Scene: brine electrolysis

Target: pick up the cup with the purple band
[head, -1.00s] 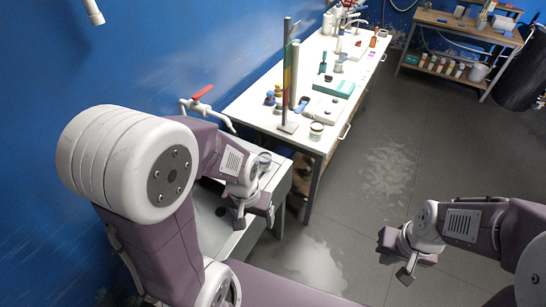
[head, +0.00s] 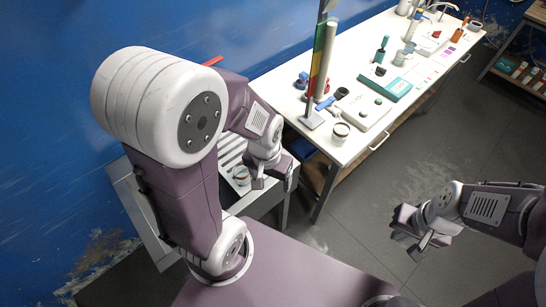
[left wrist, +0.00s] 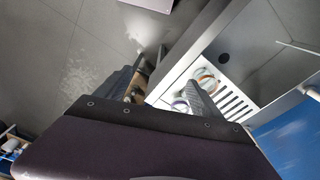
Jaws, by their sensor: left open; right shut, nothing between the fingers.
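In the left wrist view, two banded cups stand close together on the slatted drainboard of the sink. One, with a purplish-blue band (left wrist: 181,105), is partly hidden by a finger. The other cup (left wrist: 206,79) shows an orange and greenish band. In the head view, a cup (head: 240,175) with a reddish band shows on the drainboard just left of my left gripper (head: 272,182); the purple band cannot be made out there. My left gripper is open and empty, above the sink's right edge beside the cups. My right gripper (head: 418,248) is shut and empty over the floor.
The white bench (head: 362,65) stands behind and right of the sink, holding a pole stand (head: 316,75), a jar (head: 340,132), a teal box (head: 384,86) and bottles. A blue wall (head: 60,100) runs along the left.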

